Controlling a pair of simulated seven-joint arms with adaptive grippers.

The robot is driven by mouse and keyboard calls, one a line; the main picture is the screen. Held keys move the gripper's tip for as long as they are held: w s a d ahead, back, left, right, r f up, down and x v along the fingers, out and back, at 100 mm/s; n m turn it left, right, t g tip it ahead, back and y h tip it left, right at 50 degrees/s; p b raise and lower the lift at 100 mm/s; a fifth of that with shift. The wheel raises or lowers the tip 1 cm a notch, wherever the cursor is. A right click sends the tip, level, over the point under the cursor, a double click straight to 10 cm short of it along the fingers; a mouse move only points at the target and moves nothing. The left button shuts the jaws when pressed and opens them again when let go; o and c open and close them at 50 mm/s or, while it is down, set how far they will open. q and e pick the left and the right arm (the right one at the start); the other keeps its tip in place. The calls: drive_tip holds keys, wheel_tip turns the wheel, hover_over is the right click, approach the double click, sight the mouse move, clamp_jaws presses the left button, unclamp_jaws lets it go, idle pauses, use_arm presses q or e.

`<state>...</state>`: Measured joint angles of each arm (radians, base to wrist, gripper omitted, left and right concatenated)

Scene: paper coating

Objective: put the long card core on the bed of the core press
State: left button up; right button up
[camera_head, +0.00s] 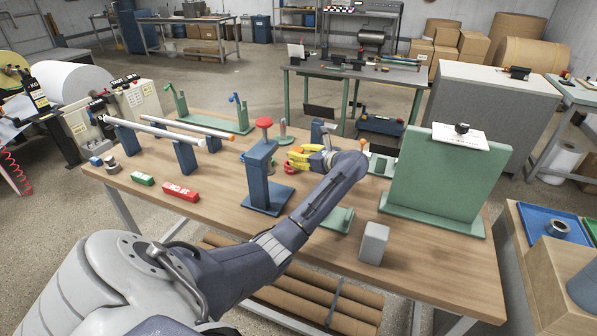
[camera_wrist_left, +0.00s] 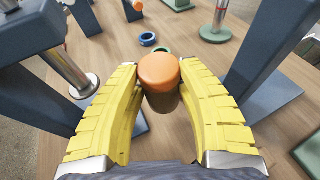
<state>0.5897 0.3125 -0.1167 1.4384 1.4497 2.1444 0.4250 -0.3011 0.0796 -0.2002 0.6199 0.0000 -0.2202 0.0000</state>
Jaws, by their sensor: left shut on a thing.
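My left gripper (camera_head: 303,158) reaches across the middle of the table. In the left wrist view its yellow fingers (camera_wrist_left: 160,95) are shut on a short-looking brown cylinder with an orange end, which I take for the card core (camera_wrist_left: 160,72). Its full length is hidden by the view along it. In the left wrist view, a metal rod with a round disc (camera_wrist_left: 84,86) stands left of the fingers. I cannot tell whether the core touches the press bed. My right gripper is not in view.
Green (camera_head: 143,178) and red (camera_head: 181,192) blocks lie at the front left. A tall green board (camera_head: 440,170) and a grey block (camera_head: 374,243) stand at right.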

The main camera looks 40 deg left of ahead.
use_arm(q)
drive_tip(key=shift+f, duration=3.65)
drive_tip(key=shift+f, duration=0.2)
drive_tip(key=o, duration=1.2)
drive_tip(key=shift+c, duration=0.2)
drive_tip(key=shift+r, duration=0.2)
drive_tip(key=v, duration=0.6)
drive_tip(key=shift+d+r, duration=0.15)
drive_tip(key=shift+d, duration=0.2)
drive_tip(key=shift+o, duration=1.1)
drive_tip(key=shift+d+r, duration=0.15)
drive_tip(key=shift+d, duration=0.25)
